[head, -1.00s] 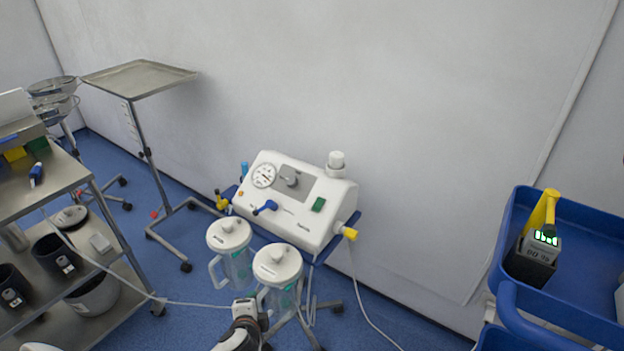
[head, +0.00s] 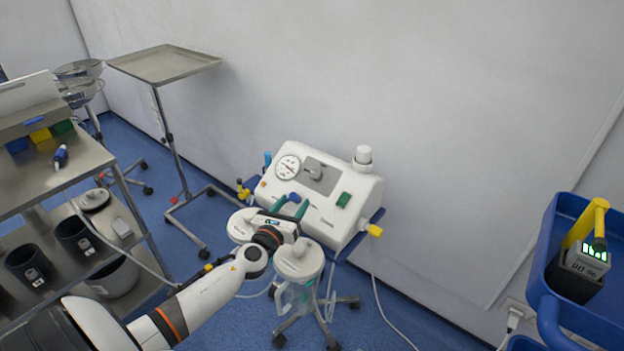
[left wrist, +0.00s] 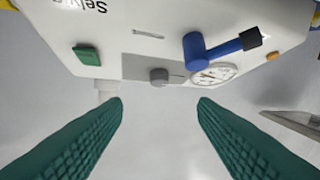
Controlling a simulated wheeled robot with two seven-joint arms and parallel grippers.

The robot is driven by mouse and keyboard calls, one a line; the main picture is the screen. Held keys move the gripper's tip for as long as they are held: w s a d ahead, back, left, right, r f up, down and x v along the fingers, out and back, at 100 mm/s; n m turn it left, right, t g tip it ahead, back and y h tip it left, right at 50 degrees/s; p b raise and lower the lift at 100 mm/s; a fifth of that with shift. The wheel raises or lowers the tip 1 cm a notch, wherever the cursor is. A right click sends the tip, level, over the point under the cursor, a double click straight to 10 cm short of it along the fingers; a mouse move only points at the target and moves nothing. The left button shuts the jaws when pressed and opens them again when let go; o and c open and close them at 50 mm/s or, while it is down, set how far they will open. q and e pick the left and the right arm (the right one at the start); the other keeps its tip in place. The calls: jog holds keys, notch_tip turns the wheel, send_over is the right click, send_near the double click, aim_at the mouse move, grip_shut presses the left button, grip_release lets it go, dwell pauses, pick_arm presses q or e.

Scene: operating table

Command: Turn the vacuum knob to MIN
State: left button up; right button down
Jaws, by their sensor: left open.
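The white suction unit (head: 325,212) stands by the wall, its front panel facing me. The grey vacuum knob (head: 316,174) is on its panel, right of the round gauge (head: 288,168). In the left wrist view the knob (left wrist: 159,76) shows beyond the fingertips, roughly centred between them, with the gauge (left wrist: 214,74) to its right. My left gripper (head: 291,206) is open and empty, its green fingers in front of the panel, below the knob and apart from it. I cannot read the knob's setting. My right gripper is not in view.
A blue lever (head: 294,198) sticks out of the panel near my left fingers; it also shows in the left wrist view (left wrist: 196,47). A lidded canister (head: 299,262) stands below. A steel trolley (head: 60,170) is left, a blue cart (head: 560,235) right.

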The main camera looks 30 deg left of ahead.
aim_at(315, 175)
pick_arm(q)
jog(key=shift+m, duration=0.4)
jog(key=w, duration=0.4)
jog(key=w+a+b, duration=0.1)
jog(key=w, duration=0.3)
jog(key=w+a+b, duration=0.1)
jog(key=w, duration=0.3)
jog(key=shift+w, duration=0.1)
jog(key=shift+c, duration=0.3)
jog(key=c, duration=0.9)
